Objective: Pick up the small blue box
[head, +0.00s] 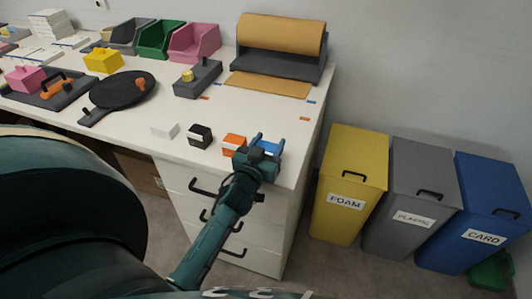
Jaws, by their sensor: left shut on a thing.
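The small blue box (269,148) is at the front right of the white desk, the rightmost in a row of small boxes. My left gripper (264,148) is over it with its fingers around it, shut on the box. The gripper hides much of the box, and I cannot tell whether it still touches the desk. My right gripper is not in view.
An orange box (234,145) stands close left of the gripper, then a black box (199,136) and a white box (165,129). A paper roll holder (280,47) stands behind. Yellow, grey and blue bins (349,185) stand right of the desk (290,130).

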